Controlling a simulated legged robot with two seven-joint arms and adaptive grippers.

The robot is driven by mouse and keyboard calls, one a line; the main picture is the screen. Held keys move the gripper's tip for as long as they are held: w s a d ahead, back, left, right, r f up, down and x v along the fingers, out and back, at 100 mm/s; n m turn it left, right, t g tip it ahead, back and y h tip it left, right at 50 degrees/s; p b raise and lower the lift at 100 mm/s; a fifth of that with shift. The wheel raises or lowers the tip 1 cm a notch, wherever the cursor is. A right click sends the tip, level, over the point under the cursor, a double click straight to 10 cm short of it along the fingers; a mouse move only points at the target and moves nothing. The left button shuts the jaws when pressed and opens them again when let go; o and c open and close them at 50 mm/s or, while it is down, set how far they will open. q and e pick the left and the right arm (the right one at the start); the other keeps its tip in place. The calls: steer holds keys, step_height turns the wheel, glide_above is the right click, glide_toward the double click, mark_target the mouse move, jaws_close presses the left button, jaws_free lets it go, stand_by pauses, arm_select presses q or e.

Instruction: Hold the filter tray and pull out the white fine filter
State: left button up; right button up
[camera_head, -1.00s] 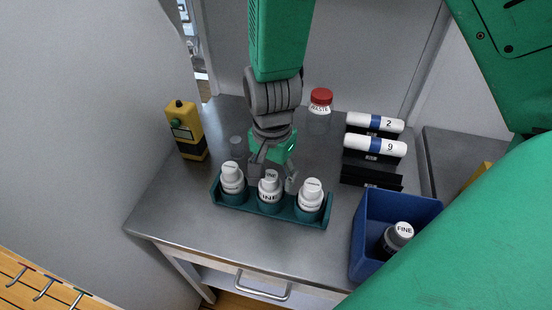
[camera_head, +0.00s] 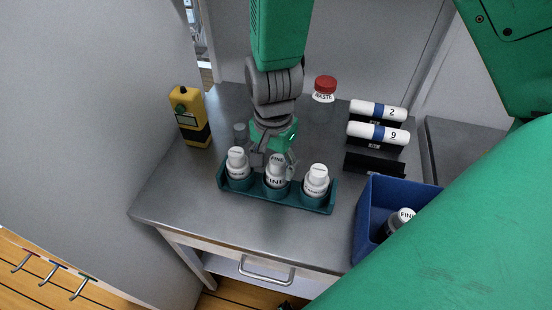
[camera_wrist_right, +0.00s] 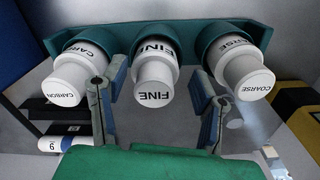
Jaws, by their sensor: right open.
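The white fine filter (camera_head: 276,181) stands upright in the middle socket of the teal filter tray (camera_head: 306,204). A white carbon and a white coarse filter fill the outer sockets. My right gripper (camera_head: 274,162) reaches down from above, open, just behind the fine filter. In the right wrist view my fingers (camera_wrist_right: 157,95) are spread on either side of the fine filter (camera_wrist_right: 154,72), with visible gaps. The tray (camera_wrist_right: 190,38) shows behind the filters there. No gripper is seen holding the tray. My left gripper is not in view.
A blue bin (camera_head: 367,221) at the right holds a dark bottle with a white FINE cap (camera_head: 405,215). White cartridges (camera_head: 378,135) lie on black racks behind. A red-capped waste jar (camera_head: 325,88) and a yellow device (camera_head: 190,117) stand farther back. The steel top is clear in front of the tray.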

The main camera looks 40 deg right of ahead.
steer(key=shift+a+r, duration=0.15)
steer(key=shift+r, duration=0.15)
steer(key=r, duration=0.6)
steer(key=d+r, duration=0.1)
steer(key=r, duration=0.3)
steer(key=shift+w+d, duration=0.1)
steer(key=shift+a+r, duration=0.6)
steer(key=shift+r, duration=0.1)
steer(key=shift+d, duration=0.1)
steer(key=shift+d+f, duration=0.1)
steer(key=shift+d, duration=0.15)
